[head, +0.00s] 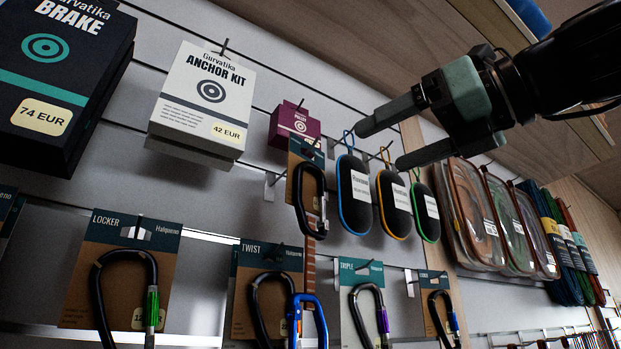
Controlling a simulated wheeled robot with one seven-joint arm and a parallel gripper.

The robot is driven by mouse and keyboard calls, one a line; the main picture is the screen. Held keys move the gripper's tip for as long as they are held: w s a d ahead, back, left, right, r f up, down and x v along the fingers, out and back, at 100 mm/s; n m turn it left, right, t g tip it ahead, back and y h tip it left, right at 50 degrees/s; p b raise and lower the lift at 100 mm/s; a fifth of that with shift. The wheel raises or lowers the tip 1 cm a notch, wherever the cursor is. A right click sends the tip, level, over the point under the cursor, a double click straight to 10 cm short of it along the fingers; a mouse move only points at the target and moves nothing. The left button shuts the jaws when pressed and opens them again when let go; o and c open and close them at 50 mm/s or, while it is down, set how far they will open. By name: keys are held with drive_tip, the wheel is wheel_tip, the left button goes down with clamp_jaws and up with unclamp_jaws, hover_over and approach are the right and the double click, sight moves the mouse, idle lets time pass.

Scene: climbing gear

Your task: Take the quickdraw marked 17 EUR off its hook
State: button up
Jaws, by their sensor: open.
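A quickdraw hangs on the wall in the head view, with a black upper carabiner (297,205), a brown sling (310,265) and a blue lower carabiner (320,325). A brown and dark card (302,150) is behind its top. I cannot read a 17 EUR mark on it; its hook is hard to make out. My gripper (384,144) is open and empty, its two grey fingers pointing left. It is up and to the right of the quickdraw, apart from it in the picture, and overlaps the area above the oval cases.
Oval cases with blue (353,195), yellow (393,205) and green (426,212) rims hang right of the quickdraw. A maroon box (291,127) and a white Anchor Kit box (203,105) are to its left. Carabiners on cards (76,290) hang below.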

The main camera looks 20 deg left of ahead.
sight(314, 181)
drive_tip(key=p+x, duration=1.1)
drive_tip(key=x, duration=0.5)
drive_tip(key=shift+w+a+f+p, duration=0.1)
drive_tip(key=shift+w+a+p, duration=0.15)
drive_tip(key=shift+p, duration=0.05)
drive_tip(key=c, duration=0.7)
